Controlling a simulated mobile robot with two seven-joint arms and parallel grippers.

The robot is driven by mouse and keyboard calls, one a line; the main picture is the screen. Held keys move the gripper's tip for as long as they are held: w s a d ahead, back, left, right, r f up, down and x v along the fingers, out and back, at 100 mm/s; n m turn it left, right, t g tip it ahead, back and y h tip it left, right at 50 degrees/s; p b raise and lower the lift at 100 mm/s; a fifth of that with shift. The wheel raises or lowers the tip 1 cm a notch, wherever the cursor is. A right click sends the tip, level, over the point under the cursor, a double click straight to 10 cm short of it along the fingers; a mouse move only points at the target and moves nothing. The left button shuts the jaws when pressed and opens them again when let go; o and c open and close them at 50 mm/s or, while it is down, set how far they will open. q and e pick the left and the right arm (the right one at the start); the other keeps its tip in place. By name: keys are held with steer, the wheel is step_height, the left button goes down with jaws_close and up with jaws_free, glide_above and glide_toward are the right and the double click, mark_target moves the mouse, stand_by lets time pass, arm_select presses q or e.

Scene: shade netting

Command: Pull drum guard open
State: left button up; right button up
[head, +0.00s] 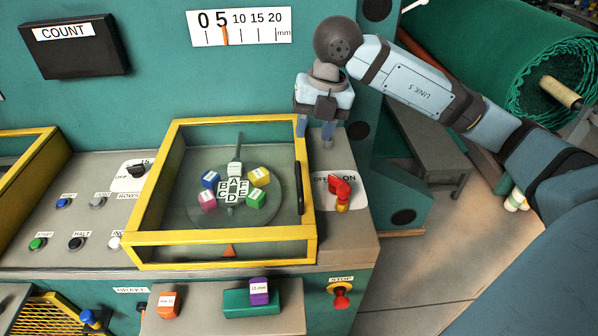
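The drum guard (220,236) is a yellow-framed clear cover over a round dial with lettered white tiles and several coloured blocks. It appears closed. Its black bar handle (300,188) runs along the right side of the frame. My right gripper (315,130) points down just behind and above the handle's far end. Its two blue fingers are apart with nothing seen between them, and it does not appear to touch the handle. My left gripper is not in view.
A red rotary switch (341,188) stands right of the guard, close to the handle. A ROWS knob (136,170) and several push buttons lie to the left. A red STOP knob (341,294) and a ledge with small blocks (260,291) are in front. Green netting roll (510,60) is at back right.

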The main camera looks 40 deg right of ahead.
mark_target(300, 178)
steer(key=f, duration=0.4)
steer(key=a+f, duration=0.1)
steer(key=f, duration=0.3)
steer(key=w+a+f+p, duration=0.1)
steer(key=f, duration=0.2)
steer(key=shift+w+f, duration=0.1)
steer(key=shift+f, duration=0.3)
jaws_close()
